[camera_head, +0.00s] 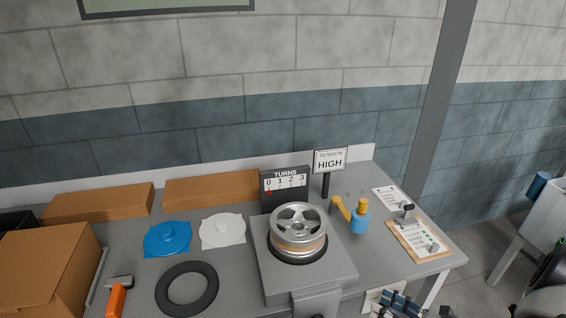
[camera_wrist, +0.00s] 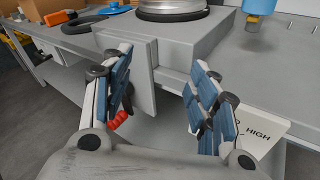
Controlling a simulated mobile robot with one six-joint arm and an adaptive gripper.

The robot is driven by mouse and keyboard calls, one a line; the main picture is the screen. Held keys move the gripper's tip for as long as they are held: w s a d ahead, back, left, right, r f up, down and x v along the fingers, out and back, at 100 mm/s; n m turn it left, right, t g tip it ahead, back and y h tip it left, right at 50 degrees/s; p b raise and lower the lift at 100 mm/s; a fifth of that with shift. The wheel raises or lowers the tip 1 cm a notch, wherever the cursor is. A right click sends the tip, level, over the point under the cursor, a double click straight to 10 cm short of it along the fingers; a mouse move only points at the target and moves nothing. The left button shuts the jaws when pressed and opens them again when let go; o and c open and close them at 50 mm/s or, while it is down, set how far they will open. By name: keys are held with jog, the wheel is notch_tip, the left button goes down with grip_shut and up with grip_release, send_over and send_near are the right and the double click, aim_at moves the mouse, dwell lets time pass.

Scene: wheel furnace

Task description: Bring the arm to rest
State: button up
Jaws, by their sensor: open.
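My gripper (camera_wrist: 158,75) is open and empty in the wrist view, with its two blue-padded fingers spread apart. The fingers point at the front edge of the grey bench, just below the grey block (camera_wrist: 187,35) that bears the wheel. In the head view my gripper (camera_head: 402,304) shows at the bottom edge, in front of the bench's right part, partly cut off. The silver wheel (camera_head: 298,228) sits on the grey block and touches none of my fingers.
A card reading HIGH (camera_wrist: 262,133) is close to the right finger. A small red part (camera_wrist: 119,120) shows behind the left finger. The bench also holds a blue-and-yellow crank (camera_head: 359,216), a clipboard (camera_head: 420,242), a black ring (camera_head: 187,290), a cardboard box (camera_head: 45,272) and a TURNS gauge (camera_head: 285,184).

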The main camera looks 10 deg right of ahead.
jog(key=s+a+r+n+g, duration=0.4)
jog(key=a+r+n+g, duration=0.8)
jog(key=a+r+n, duration=0.45)
jog(key=s+a+r+n+t+h, duration=0.3)
jog(key=s+r+n+h, duration=0.7)
jog(key=n, duration=0.5)
jog(key=shift+s+a+t, duration=0.3)
jog(key=shift+s+t, duration=0.1)
jog(key=shift+s, duration=0.35)
jog(key=shift+c, duration=0.3)
